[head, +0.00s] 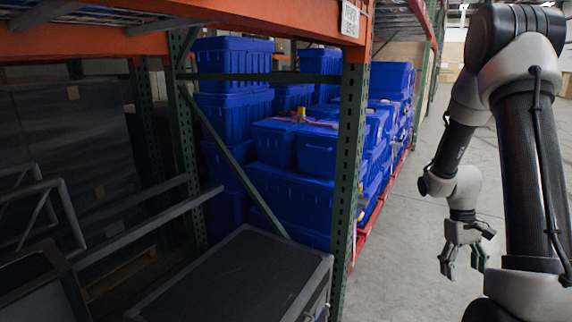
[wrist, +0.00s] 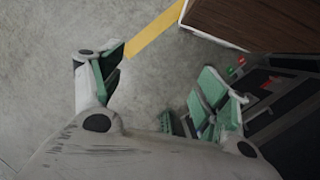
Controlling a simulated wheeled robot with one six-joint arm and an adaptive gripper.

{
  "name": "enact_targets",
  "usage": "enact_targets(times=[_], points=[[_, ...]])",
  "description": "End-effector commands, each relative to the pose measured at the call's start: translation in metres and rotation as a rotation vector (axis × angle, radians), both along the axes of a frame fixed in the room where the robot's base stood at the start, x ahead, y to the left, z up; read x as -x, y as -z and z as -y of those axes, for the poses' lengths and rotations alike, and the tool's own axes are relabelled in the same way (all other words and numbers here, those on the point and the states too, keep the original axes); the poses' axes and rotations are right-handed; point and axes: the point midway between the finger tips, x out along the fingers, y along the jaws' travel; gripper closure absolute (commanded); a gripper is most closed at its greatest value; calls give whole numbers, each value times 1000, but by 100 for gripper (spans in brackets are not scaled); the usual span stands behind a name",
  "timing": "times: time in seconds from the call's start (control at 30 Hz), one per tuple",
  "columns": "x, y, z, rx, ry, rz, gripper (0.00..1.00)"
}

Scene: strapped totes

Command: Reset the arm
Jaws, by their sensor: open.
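My arm is on the right side of the head view, bent with its forearm hanging down. My gripper (head: 462,262) points down over bare floor in the aisle, to the right of the rack. Its fingers are spread with nothing between them. In the wrist view my gripper (wrist: 160,90) shows green-padded fingers wide apart, with grey floor between them.
Blue totes (head: 232,115) are stacked in several layers behind a green rack upright (head: 350,150) with orange beams (head: 270,22). A dark-topped case (head: 235,275) stands in front. A brown box (wrist: 250,22) and yellow floor line (wrist: 155,35) show in the wrist view. The aisle floor (head: 415,220) is clear.

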Motion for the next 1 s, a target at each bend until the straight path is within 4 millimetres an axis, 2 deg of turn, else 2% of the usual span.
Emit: enact_targets(times=[0.03, 0.2, 0.4, 0.5, 0.7, 0.9, 1.0], points=[[10, -28, -11, 5, 31, 13, 25], [54, -101, -51, -4, 131, 46, 25], [104, -163, -94, -39, 167, 143, 25], [123, -186, -111, -59, 159, 226, 25], [145, -225, -132, -80, 103, 443, 25], [151, -261, -142, -90, 46, 620, 25], [153, -269, -145, -95, 28, 659, 25]])
